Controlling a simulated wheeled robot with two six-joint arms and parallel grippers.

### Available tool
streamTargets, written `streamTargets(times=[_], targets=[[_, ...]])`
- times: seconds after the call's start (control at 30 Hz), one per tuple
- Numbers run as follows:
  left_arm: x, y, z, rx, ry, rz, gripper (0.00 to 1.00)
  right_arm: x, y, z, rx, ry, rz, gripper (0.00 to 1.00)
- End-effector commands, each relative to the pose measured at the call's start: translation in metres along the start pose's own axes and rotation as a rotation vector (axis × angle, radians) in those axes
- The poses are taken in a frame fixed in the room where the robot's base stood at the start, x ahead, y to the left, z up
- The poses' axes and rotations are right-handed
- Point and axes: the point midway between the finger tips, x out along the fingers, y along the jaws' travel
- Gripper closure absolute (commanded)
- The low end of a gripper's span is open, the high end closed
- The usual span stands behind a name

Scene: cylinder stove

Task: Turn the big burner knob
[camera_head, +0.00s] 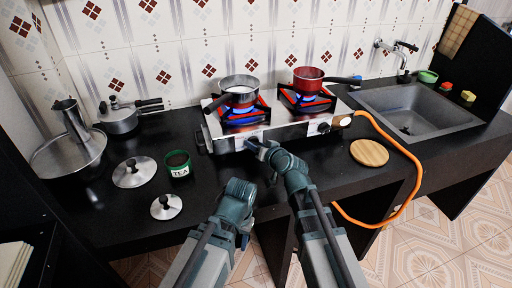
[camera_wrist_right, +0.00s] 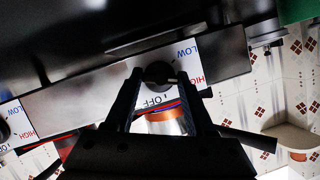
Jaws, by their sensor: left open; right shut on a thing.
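The two-burner stove (camera_head: 283,133) stands on the black counter, with a knob (camera_head: 323,127) at the right of its front panel. My right gripper (camera_head: 256,145) is at the left part of that panel. In the right wrist view, my right gripper (camera_wrist_right: 157,82) is shut on a round black burner knob (camera_wrist_right: 158,70), one finger on each side. LOW, OFF and HIGH labels surround this knob. In the head view the gripper hides most of it. My left gripper (camera_head: 240,187) is lower, in front of the counter, apart from the stove; its fingers are hard to make out.
A grey pan (camera_head: 239,84) and a red pan (camera_head: 308,76) sit on the burners. An orange hose (camera_head: 418,165) curves from the stove's right side over the counter edge. A round wooden board (camera_head: 369,152), a green TEA tin (camera_head: 178,163) and lids (camera_head: 134,172) lie nearby.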

Motion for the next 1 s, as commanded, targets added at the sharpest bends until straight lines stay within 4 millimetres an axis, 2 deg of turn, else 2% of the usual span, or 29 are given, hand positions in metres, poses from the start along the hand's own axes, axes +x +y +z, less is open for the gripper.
streamTargets(times=[1.0], targets=[[0.065,0.006,-0.004,0.000,0.000,0.000,0.50,0.002,0.006,0.007,0.861,-0.006,-0.356,1.00]])
